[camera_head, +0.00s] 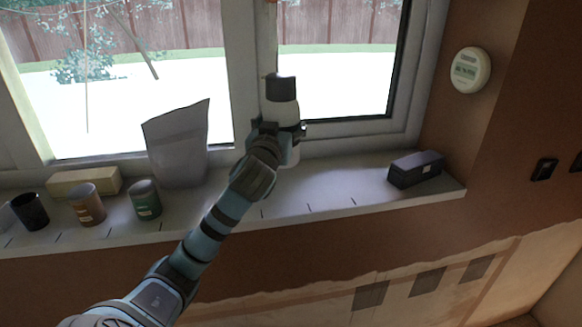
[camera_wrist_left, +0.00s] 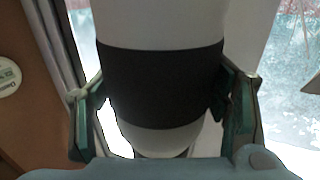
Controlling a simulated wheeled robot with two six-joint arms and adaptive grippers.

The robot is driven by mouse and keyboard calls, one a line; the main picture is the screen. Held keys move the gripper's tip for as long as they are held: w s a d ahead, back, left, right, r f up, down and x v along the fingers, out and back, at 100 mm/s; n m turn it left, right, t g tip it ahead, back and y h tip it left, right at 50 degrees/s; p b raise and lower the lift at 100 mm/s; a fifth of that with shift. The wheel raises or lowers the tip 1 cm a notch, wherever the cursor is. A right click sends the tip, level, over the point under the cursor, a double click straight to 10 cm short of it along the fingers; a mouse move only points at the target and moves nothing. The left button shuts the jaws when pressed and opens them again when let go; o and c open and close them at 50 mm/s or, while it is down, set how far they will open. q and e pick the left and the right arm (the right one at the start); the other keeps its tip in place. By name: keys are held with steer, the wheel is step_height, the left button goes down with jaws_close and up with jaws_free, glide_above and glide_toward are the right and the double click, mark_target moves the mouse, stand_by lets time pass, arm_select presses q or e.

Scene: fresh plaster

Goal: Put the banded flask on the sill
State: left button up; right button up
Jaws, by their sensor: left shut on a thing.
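The banded flask (camera_head: 283,112) is white with a dark cap and stands nearly upright in front of the window. My left gripper (camera_head: 277,131) is shut on it around its middle. In the left wrist view the flask's wide dark band (camera_wrist_left: 160,85) fills the space between the fingers of my left gripper (camera_wrist_left: 160,104). The sill (camera_head: 318,199) runs below the window. The flask's lower end shows against the back of the sill; I cannot tell whether it touches. My right gripper is not in view.
On the sill's left stand a grey pouch (camera_head: 178,147), a green tin (camera_head: 145,199), a brown tin (camera_head: 88,205), a black cup (camera_head: 30,212) and a pale block (camera_head: 84,182). A dark box (camera_head: 415,169) lies at the right. The sill between pouch and box is clear.

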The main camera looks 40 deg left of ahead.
arm_select(q)
steer(key=f, duration=0.7)
steer(key=f+b, duration=0.1)
steer(key=f, duration=0.2)
steer(key=shift+w+f, duration=0.25)
steer(key=o, duration=1.6)
steer(key=shift+w, duration=0.1)
steer(key=shift+o, duration=0.5)
steer(key=shift+d, duration=0.1)
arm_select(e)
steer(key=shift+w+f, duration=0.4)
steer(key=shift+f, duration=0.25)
arm_select(q)
steer(key=v, duration=1.2)
steer(key=shift+b, duration=0.45)
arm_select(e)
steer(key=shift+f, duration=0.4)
